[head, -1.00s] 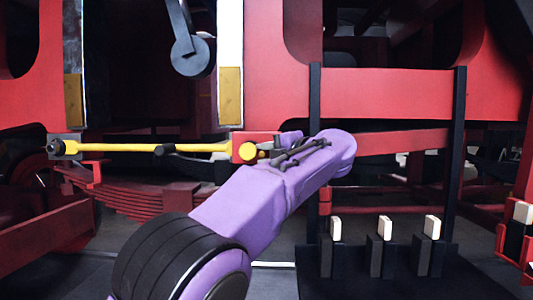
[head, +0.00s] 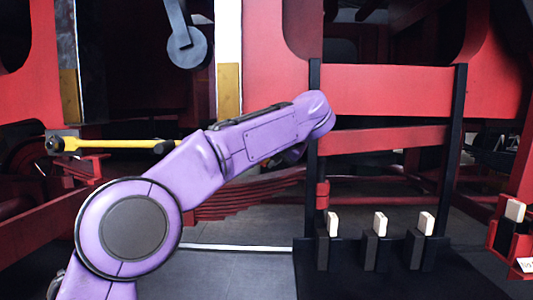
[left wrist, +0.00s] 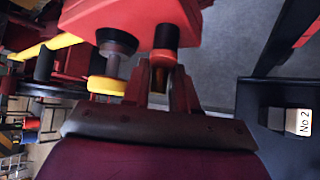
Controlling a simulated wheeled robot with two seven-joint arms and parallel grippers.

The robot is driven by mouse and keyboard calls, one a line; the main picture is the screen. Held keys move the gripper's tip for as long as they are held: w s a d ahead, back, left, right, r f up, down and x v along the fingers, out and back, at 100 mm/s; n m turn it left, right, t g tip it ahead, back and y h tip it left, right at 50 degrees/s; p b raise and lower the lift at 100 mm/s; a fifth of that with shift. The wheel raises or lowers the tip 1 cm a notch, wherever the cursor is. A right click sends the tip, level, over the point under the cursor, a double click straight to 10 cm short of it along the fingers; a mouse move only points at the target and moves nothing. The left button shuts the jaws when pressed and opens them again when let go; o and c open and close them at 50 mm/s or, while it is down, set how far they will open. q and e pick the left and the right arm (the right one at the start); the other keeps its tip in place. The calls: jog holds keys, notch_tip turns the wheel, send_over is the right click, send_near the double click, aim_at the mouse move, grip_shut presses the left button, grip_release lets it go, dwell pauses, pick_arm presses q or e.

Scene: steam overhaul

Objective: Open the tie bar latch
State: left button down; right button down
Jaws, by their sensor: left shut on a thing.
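The yellow tie bar (head: 110,143) runs level across the red frame in the head view, with a dark knob (head: 165,147) along it. Its right end and the latch are hidden behind my purple left arm. In the left wrist view, the tie bar (left wrist: 45,47) comes in at the left, and a yellow round end (left wrist: 107,85) sits beside my fingers. A dark peg with an orange-red collar (left wrist: 165,52) hangs from a red block (left wrist: 140,18). My left gripper (left wrist: 162,78) is shut on this peg, likely the latch handle. My right gripper is out of view.
Black posts (head: 459,140) and a red crossbar (head: 390,92) stand to the right. Several levers with white grips (head: 380,222) rise from a black base there. A grey round-ended link (head: 187,48) hangs above the bar. The floor (head: 235,270) in front is clear.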

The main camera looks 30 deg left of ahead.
pick_arm(q)
jog(key=shift+w+d+f+n+t+h, duration=0.2)
jog(key=shift+n+t+h, duration=0.25)
jog(key=shift+h, duration=0.55)
jog(key=shift+r, duration=0.1)
dwell(0.6)
jog(key=c, duration=1.1)
grip_release()
jog(key=shift+c, duration=0.2)
jog(key=shift+o, duration=0.4)
jog(key=shift+w+d, duration=0.2)
jog(key=shift+d, duration=0.05)
jog(key=v, duration=1)
jog(key=shift+s+r+p, duration=0.15)
jog(key=shift+s+p, duration=0.15)
jog(key=shift+p, duration=0.15)
